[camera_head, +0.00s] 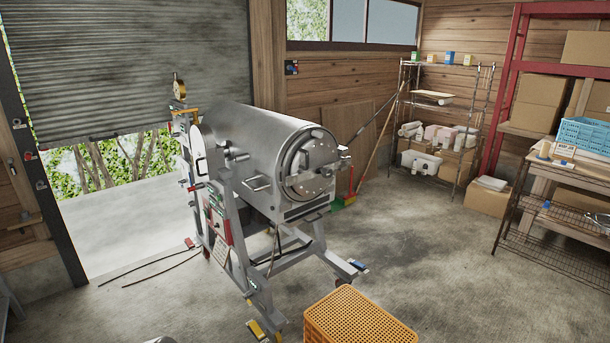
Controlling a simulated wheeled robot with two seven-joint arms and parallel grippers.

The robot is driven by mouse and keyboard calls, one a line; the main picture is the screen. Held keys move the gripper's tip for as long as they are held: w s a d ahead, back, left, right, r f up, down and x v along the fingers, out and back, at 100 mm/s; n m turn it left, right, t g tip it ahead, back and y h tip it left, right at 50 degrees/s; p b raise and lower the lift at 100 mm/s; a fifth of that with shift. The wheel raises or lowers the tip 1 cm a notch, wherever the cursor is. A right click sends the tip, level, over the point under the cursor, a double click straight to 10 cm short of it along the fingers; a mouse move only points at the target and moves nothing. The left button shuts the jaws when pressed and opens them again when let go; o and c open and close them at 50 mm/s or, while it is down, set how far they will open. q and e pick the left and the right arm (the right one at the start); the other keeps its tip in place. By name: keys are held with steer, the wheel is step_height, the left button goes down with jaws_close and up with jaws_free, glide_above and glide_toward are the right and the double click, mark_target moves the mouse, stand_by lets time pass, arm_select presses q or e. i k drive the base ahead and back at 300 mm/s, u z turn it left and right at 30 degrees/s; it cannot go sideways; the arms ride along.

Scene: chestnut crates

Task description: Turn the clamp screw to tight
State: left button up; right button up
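A large steel drum machine (248,150) stands on a grey metal frame in the middle of the room. Its round door (312,178) faces right and front and looks closed. A bar-like clamp (291,183) crosses the door's lower part. A small pale knob-like part (344,153) sticks out at the door's right edge. I cannot tell which of these parts is the clamp screw, or how tight it is. Neither of my grippers shows in the head view.
An orange crate (360,318) stands on the floor in front of the machine. The concrete floor (440,240) between is clear.

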mark_target(326, 173)
steer(key=u, duration=0.6)
steer(key=i, duration=1.7)
steer(key=u, duration=0.25)
